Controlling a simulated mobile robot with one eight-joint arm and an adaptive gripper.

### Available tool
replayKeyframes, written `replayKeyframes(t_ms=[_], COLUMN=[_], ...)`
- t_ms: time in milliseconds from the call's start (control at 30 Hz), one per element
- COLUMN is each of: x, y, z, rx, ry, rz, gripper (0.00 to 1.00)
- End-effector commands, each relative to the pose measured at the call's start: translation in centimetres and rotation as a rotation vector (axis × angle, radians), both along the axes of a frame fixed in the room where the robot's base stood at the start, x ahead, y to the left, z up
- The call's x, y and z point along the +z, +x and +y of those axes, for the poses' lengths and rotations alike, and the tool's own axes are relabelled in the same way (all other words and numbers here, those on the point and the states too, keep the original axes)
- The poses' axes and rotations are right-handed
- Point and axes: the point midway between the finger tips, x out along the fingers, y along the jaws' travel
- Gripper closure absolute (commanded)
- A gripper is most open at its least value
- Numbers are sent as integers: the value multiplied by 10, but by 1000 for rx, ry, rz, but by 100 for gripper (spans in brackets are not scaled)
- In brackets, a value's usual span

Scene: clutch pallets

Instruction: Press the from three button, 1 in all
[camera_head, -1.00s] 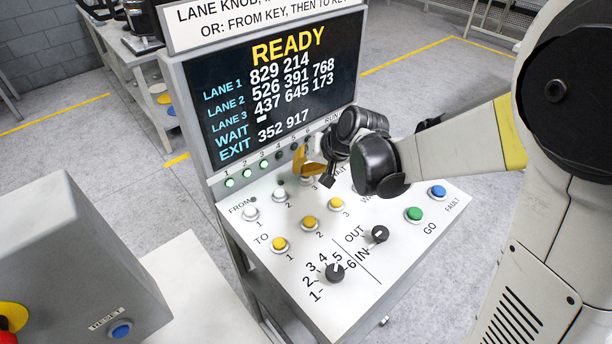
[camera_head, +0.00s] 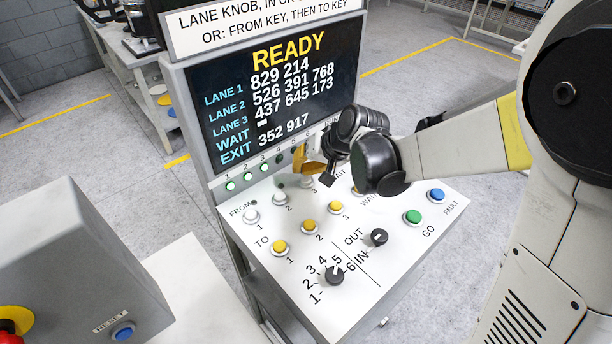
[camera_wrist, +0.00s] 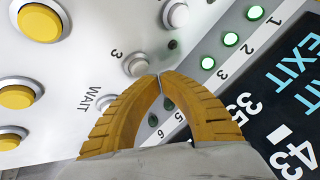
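The from three button (camera_head: 307,182) is a white round button in the FROM row of the sloped panel, partly beneath my gripper in the head view. In the wrist view the from three button (camera_wrist: 136,65) lies just left of the fingertips, with a 3 printed beside it. My gripper (camera_head: 301,164) has yellow fingers. In the wrist view my gripper (camera_wrist: 160,76) has its fingertips together, with nothing seen between them. The tips are close to the button's edge; I cannot tell whether they touch the panel. The screen (camera_head: 268,95) reads READY.
White from two (camera_head: 281,198) and from one (camera_head: 251,216) buttons stand to the left. Yellow TO buttons (camera_head: 310,225) are nearer. Green GO (camera_head: 412,216) and blue FAULT (camera_head: 436,195) buttons are at right. Lane lamps (camera_wrist: 231,40) one to three glow green. A RESET box (camera_head: 80,270) stands at left.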

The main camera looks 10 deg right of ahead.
Motion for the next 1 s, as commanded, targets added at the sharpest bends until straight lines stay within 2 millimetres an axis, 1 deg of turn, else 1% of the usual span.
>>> replayKeyframes(t_ms=[267,367,800,900,1000], x=[0,3,46,51,50], y=[0,0,0,0,0], z=[0,0,0,0,0], rx=[0,0,0,0,0], ry=[0,0,0,0,0], rz=[0,0,0,0,0], gripper=[100,100,100,100,100])
